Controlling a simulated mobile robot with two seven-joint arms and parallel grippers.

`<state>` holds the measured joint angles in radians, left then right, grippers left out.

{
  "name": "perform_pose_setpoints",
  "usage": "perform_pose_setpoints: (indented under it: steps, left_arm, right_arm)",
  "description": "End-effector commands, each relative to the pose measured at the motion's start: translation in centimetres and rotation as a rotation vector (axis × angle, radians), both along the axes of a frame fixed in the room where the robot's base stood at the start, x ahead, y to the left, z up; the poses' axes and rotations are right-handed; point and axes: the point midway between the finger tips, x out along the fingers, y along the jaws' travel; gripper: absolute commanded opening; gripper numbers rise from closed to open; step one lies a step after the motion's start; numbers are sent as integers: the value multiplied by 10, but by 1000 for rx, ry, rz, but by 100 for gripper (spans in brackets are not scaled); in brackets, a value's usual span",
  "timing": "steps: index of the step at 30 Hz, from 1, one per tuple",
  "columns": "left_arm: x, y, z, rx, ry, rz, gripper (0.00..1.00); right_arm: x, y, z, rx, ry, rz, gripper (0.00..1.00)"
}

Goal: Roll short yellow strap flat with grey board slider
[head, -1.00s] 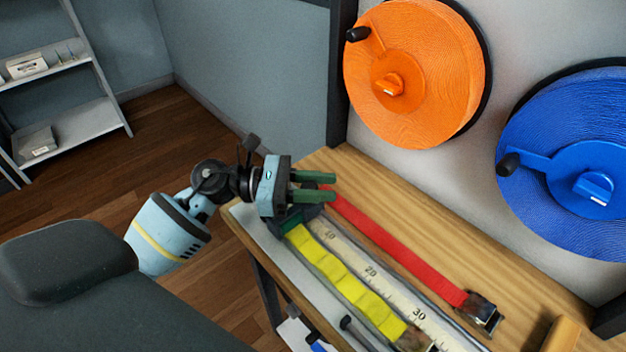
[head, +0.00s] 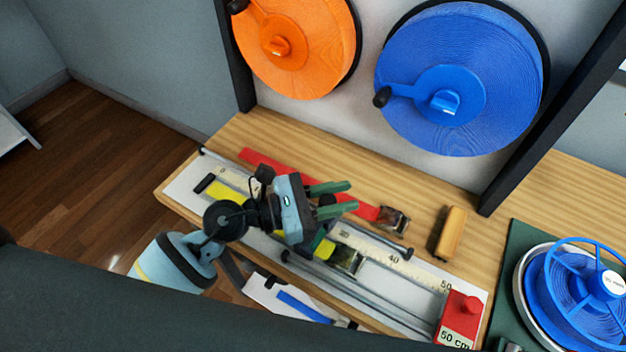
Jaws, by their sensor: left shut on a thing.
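The short yellow strap (head: 228,191) lies along the measuring board (head: 400,293), beside its centimetre scale. Its left stretch and a bit near its metal buckle (head: 348,261) show; my arm and gripper cover the middle. The visible left stretch looks fairly smooth. My left gripper (head: 336,197) is over the board, toward the buckle end of the strap. Its green fingers are shut on a dark part that I take for the grey board slider's grip; the slider is mostly hidden beneath the gripper. My right gripper is not in view.
A red strap (head: 265,162) with a buckle (head: 394,221) lies behind the board. A tan block (head: 453,232) stands right of it. A red 50 cm stop (head: 459,318) sits at the board's right end. A blue reel (head: 570,295) rests on a green mat (head: 528,235).

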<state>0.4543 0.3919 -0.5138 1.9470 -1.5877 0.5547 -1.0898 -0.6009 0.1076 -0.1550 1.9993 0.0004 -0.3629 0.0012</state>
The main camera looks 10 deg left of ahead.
Motion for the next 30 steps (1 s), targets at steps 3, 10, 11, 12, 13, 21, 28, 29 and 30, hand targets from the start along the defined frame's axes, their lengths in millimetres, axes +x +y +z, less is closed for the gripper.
perform_pose_setpoints:
  steps: [3,10,11,12,13,21,28,29,30]
  left_arm:
    - [-3,-7,1,-1,2,-3,0]
    - [-4,-9,-1,-2,4,-1,0]
    - [-4,-9,-1,-2,4,-1,0]
    - [-3,-9,-1,-2,4,-1,0]
    - [-3,-9,-1,-2,4,-1,0]
    - [-3,-8,-1,-1,3,-1,50]
    - [-3,-8,-1,-1,2,0,50]
    - [-3,-7,-1,-1,2,0,50]
    - [-4,-5,-1,0,2,1,50]
  right_arm:
    - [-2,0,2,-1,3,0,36]
    - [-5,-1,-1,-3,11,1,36]
    - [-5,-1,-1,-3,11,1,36]
    - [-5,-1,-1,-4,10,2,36]
    - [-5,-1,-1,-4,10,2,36]
    - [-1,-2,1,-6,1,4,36]
    - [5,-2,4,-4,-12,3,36]
    - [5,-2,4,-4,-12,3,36]
    - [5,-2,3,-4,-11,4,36]
